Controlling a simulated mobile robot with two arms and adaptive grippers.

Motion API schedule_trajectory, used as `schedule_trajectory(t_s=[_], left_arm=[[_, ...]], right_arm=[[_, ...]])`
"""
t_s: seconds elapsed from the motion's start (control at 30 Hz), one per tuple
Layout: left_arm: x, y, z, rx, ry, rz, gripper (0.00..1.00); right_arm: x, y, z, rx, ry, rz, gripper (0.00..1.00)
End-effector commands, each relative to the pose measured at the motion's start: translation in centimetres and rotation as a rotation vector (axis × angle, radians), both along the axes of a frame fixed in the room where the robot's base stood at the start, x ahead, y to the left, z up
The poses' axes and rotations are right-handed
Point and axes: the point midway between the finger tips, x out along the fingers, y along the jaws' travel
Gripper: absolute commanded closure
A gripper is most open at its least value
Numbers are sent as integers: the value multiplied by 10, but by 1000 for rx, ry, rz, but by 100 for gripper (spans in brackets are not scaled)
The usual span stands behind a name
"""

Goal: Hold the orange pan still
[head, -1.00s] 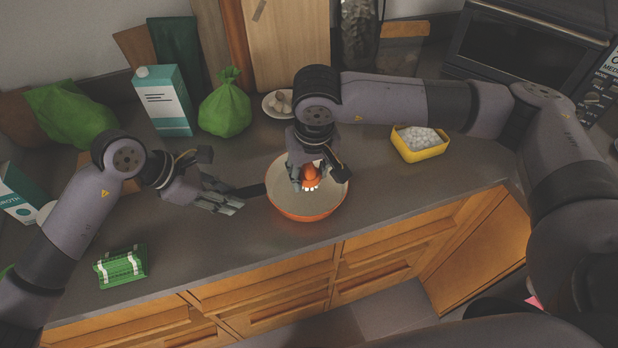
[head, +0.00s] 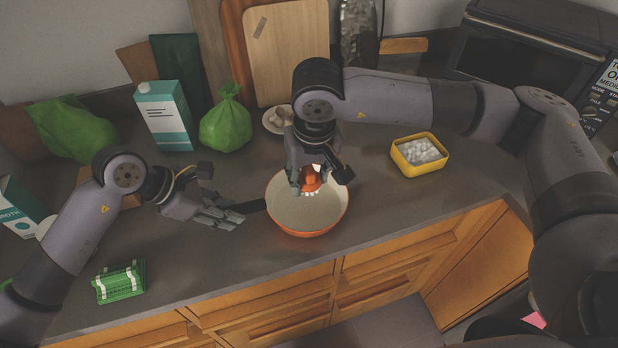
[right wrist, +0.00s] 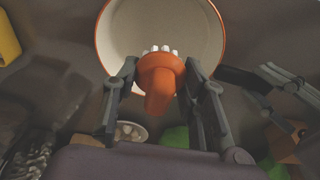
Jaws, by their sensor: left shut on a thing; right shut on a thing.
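The orange pan (head: 320,212), cream inside, stands on the grey counter; it also shows in the right wrist view (right wrist: 195,28). Its dark handle (head: 252,207) points left. My left gripper (head: 236,214) is shut on this handle; its fingers also show in the right wrist view (right wrist: 268,82). My right gripper (head: 308,186) is shut on an orange brush (right wrist: 162,76) with white bristles. In the head view the brush (head: 312,180) overlaps the pan's back rim. I cannot tell whether the bristles touch the pan.
A yellow tub (head: 420,168) of white pieces stands right of the pan. Behind are a green bag (head: 226,128), a carton (head: 165,115) and a plate of garlic (head: 277,120). A green packet (head: 119,282) lies front left. The counter right of the pan is fairly clear.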

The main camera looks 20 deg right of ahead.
Motion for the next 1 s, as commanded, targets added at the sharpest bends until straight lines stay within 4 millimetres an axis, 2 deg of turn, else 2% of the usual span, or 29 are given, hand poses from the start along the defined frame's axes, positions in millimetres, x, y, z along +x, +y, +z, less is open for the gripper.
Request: schedule_trajectory(t_s=[0.27, 0.3, 0.6, 1.0], left_arm=[[-1, 0, -1, 2, 1, -2, 100], [-1, 0, -1, 2, 1, -2, 70], [0, 0, 0, 1, 1, -1, 50], [0, 3, 4, 0, -2, 0, 49]], right_arm=[[0, 0, 0, 0, 0, 0, 91], [0, 0, 0, 0, 0, 0, 91], [0, 0, -1, 0, 0, 0, 91], [0, 0, 0, 0, 0, 0, 91]])
